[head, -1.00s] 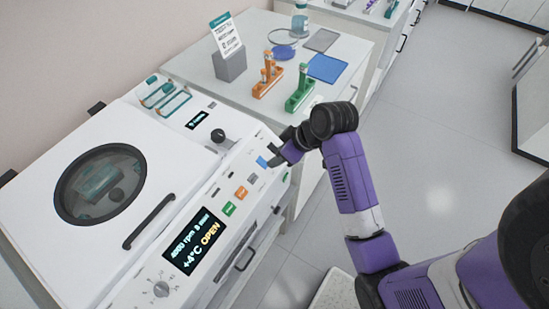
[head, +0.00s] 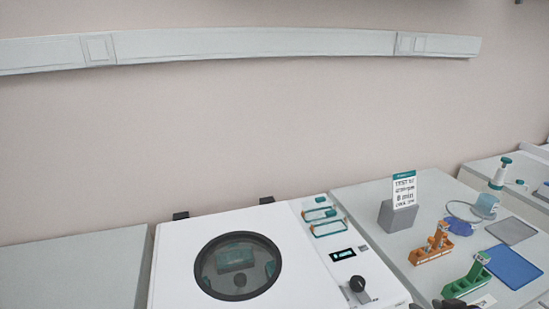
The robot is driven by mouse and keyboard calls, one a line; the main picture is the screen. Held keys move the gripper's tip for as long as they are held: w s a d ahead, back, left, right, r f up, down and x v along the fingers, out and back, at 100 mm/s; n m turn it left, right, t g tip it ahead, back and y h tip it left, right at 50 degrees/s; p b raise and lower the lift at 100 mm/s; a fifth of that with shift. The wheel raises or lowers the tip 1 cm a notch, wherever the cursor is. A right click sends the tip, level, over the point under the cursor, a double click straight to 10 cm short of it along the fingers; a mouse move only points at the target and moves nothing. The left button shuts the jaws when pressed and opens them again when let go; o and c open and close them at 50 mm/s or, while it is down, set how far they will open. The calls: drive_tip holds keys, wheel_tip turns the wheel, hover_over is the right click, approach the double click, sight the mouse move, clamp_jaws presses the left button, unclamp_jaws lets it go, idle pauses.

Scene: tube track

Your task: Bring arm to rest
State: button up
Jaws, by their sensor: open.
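My gripper (head: 450,304) shows only as a dark sliver at the bottom edge of the head view, below the green rack. Most of it and my arm are cut off by the frame. No held thing shows there. The white centrifuge (head: 180,260) stands at the bottom centre, its lid lying flat with a round dark window (head: 237,265). A teal-topped rotor part shows through the window. A black knob (head: 357,284) and a small display (head: 343,254) are on its right side.
On the right bench stand a grey sign holder (head: 397,217), an orange rack (head: 432,252) and a green rack (head: 467,283) with tubes, a blue mat (head: 513,265) and a grey mat (head: 511,230). The left bench (head: 75,265) is bare.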

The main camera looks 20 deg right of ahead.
drive_tip(key=s+a+r+t+h+b, duration=0.15)
drive_tip(key=s+a+t, duration=0.25)
drive_tip(key=s+a, duration=0.4)
drive_tip(key=s+a+r+t+y+b, duration=0.1)
drive_tip(key=s+a+r+t+b, duration=0.15)
drive_tip(key=s+a, duration=0.55)
drive_tip(key=s+a+f+n+y+b, duration=0.2)
drive_tip(key=s+a+f+y, duration=0.1)
drive_tip(key=s+a, duration=0.6)
drive_tip(key=shift+s+a+f+g, duration=0.35)
drive_tip(key=shift+s+f+g, duration=0.1)
drive_tip(key=shift+s, duration=0.1)
drive_tip(key=shift+c, duration=0.2)
